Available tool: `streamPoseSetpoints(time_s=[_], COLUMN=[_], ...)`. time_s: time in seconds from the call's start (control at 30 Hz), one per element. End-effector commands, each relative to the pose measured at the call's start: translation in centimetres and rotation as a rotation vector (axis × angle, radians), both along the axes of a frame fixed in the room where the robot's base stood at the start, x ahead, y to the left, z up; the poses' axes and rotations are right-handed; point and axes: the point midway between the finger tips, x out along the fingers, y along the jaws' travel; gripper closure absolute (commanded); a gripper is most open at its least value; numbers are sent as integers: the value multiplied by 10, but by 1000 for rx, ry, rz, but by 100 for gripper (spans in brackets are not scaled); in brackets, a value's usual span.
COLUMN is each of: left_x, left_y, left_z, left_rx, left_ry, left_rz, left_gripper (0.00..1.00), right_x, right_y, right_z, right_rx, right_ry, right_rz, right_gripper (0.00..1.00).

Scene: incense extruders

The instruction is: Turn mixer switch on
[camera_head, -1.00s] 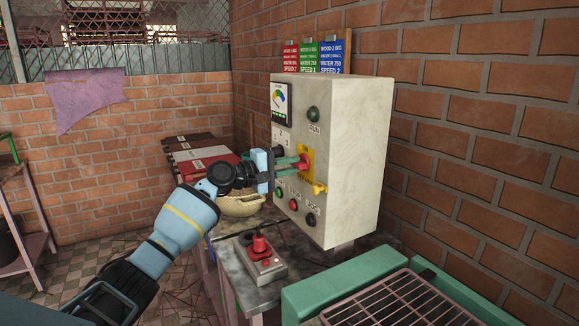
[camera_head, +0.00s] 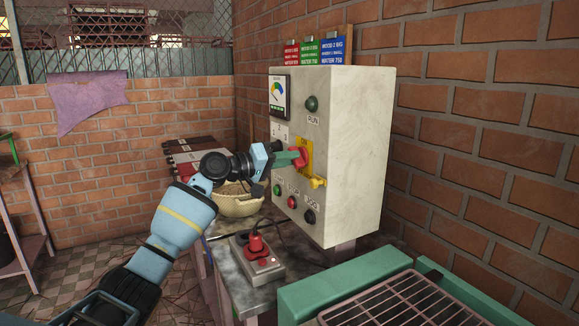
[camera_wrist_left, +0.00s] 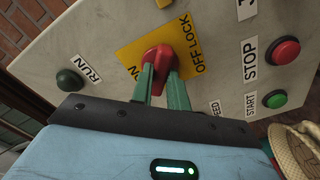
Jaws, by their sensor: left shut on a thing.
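The mixer switch is a red rotary knob (camera_head: 303,158) on a yellow plate (camera_head: 305,147) on the front of a pale control box (camera_head: 352,150). In the left wrist view the red knob (camera_wrist_left: 157,58) sits on the yellow plate (camera_wrist_left: 188,55) marked ON and OFF LOCK. My left gripper (camera_head: 298,158) is at the knob, its green fingers (camera_wrist_left: 159,80) shut on the knob from both sides. The fingers partly cover the knob. My right gripper is not in view.
A small box with a red knob (camera_head: 256,245) stands on the table in front. A basket (camera_head: 236,200) is behind my arm.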

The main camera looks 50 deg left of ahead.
Motion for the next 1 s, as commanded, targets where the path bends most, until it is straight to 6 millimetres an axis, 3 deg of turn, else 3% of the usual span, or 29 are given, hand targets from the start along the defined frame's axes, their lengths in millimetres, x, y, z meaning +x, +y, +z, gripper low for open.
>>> streamPoseSetpoints(time_s=[0.6, 1.0], left_x=[0, 0], left_y=[1, 0], left_z=[-1, 0], left_rx=[551, 790], left_ry=[-159, -229], left_rz=[1, 1], left_gripper=[100, 100], right_x=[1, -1], right_y=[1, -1], right_z=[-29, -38], right_rx=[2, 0], right_ry=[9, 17], right_rz=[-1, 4], right_gripper=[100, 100])
